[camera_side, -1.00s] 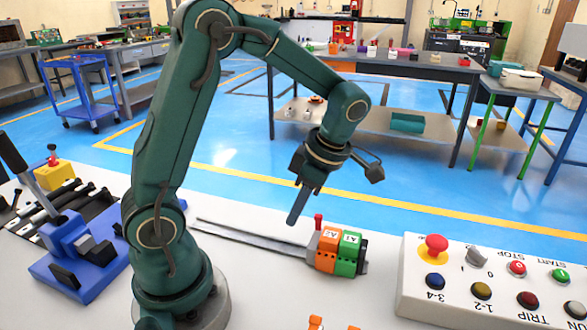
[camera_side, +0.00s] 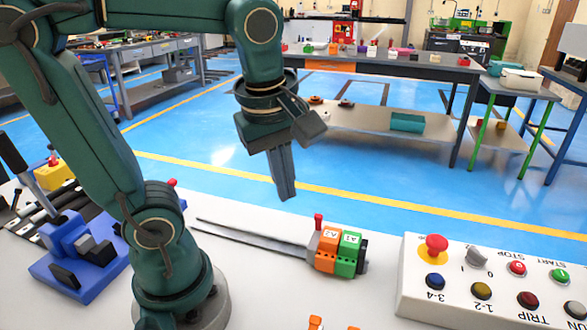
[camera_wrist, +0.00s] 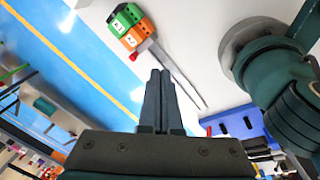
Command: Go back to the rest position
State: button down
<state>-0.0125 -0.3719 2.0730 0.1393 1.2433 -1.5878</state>
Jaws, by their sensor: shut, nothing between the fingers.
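My gripper (camera_side: 286,190) hangs fingers-down above the white bench in the side view, its two fingers together and empty. In the wrist view my gripper (camera_wrist: 160,78) shows its closed fingers with nothing between them. The orange and green terminal block (camera_side: 338,250), with a red knob and two long grey strips (camera_side: 255,238) running left from it, lies on the bench below and to the right of the fingers. The block (camera_wrist: 130,25) also shows at the top of the wrist view. The gripper is apart from everything.
A blue bending tool (camera_side: 85,250) stands on the bench at left. A white control panel (camera_side: 490,280) with coloured buttons sits at right. Small orange parts (camera_side: 316,322) show at the bottom edge. Beyond the bench is blue floor, then a grey table (camera_side: 400,68).

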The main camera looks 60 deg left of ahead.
jog(key=d+m+t, duration=0.1)
jog(key=m, duration=0.5)
jog(key=s+d+f+m+t+h, duration=0.1)
jog(key=m, duration=0.5)
jog(key=d+f+m+t, duration=0.1)
jog(key=m, duration=0.5)
jog(key=shift+s+f+h, duration=0.15)
jog(key=shift+s+h, duration=0.15)
jog(key=shift+s, duration=0.1)
